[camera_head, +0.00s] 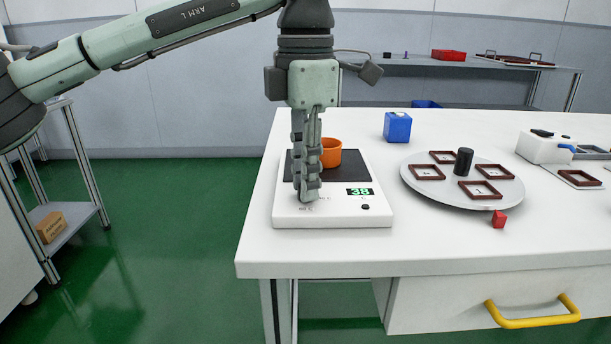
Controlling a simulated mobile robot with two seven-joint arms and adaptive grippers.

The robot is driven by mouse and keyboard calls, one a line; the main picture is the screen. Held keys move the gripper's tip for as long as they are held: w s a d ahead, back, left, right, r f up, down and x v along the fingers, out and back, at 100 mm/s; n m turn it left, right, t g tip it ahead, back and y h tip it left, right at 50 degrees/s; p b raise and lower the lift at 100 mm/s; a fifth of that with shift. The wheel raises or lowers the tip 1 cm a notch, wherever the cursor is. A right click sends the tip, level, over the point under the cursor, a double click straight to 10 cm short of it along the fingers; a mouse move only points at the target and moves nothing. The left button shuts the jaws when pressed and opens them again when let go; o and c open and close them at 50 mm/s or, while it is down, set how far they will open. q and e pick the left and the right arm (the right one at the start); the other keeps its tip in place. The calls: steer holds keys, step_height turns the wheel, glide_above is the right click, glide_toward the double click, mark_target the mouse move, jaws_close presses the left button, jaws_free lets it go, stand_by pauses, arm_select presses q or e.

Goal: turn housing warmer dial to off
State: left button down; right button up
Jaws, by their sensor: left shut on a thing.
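The white housing warmer (338,216) sits at the left end of the white table. It has a dark heating plate, a green display that appears to read 38, and a small dark button at its front right. An orange cup (331,153) stands on the plate, partly behind my left gripper. My left gripper (308,198) points straight down at the warmer's front panel, left of the display. Its fingers are closed together on the dial, which they hide. The dial's setting cannot be seen. My right gripper is not in view.
A round grey turntable (426,190) with brown frames and a black post stands to the right. A blue box (397,127) is behind it and a red piece (499,219) in front. A white device (543,147) is farther right. The table's front left corner is clear.

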arm_select(q)
steer(key=shift+n, duration=0.7)
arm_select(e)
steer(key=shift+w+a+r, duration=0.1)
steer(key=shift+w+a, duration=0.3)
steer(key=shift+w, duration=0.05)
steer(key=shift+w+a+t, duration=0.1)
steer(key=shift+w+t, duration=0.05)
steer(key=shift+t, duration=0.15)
arm_select(q)
steer(key=c, duration=1.4)
jaws_free()
steer(key=shift+o, duration=0.2)
steer(key=shift+r, duration=0.1)
step_height(320, 180, up, 12)
